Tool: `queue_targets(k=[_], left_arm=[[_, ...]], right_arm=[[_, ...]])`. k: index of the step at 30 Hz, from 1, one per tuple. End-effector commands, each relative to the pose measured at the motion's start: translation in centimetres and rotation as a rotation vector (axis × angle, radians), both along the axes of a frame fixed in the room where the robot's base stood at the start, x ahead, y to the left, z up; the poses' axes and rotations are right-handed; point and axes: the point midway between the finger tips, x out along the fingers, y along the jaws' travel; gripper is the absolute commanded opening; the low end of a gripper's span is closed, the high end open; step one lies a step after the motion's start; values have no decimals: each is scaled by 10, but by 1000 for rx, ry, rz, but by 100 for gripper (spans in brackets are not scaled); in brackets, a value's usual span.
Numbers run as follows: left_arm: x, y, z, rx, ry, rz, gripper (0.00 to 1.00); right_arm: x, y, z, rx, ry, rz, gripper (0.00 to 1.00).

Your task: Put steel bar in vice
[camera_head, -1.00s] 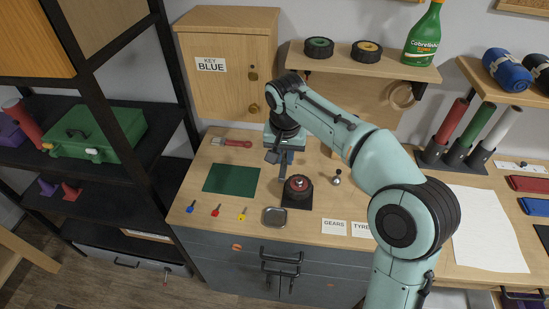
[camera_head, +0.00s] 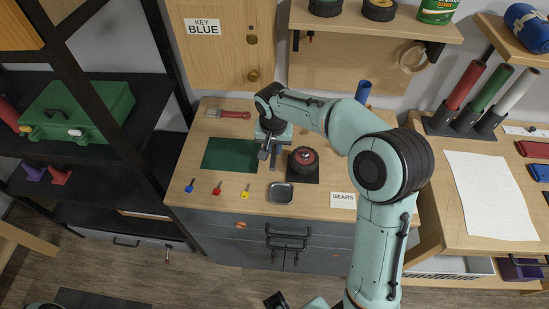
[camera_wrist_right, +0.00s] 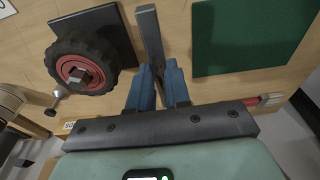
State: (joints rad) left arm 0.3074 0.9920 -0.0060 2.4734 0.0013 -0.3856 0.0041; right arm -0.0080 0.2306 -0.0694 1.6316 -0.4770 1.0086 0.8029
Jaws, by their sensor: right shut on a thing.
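The steel bar is a flat grey strip that shows best in the right wrist view (camera_wrist_right: 151,38), standing out between my blue fingertips. My right gripper (camera_wrist_right: 158,88) is shut on it. In the head view the right gripper (camera_head: 270,145) is over the workbench, between the green mat and the black wheel; the bar (camera_head: 272,161) shows small below it. I cannot tell whether the bar touches the bench.
The green mat (camera_head: 230,154) lies left of the gripper. A black wheel with a red hub (camera_head: 303,159) sits on a dark plate to the right. A metal tray (camera_head: 280,194) and several coloured keys (camera_head: 217,188) are in front. My right arm hides the bench's right part.

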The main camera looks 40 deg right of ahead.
Motion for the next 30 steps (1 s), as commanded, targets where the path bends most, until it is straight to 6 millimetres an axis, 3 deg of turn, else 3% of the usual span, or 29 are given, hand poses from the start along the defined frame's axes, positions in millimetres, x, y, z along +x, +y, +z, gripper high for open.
queue_targets(k=[13,25,26,28,30], left_arm=[[-2,0,-5,0,2,0,0],[-3,0,-8,0,3,0,0],[-3,0,-8,0,3,0,0],[-3,0,-7,0,3,0,0],[-3,0,-7,0,3,0,0]], right_arm=[[0,-1,-52,-1,1,0,0],[0,0,-58,0,-2,-1,0],[0,0,-58,-1,-1,-1,21],[0,0,-57,-1,-1,-1,43],[0,0,-57,0,-1,-1,43]])
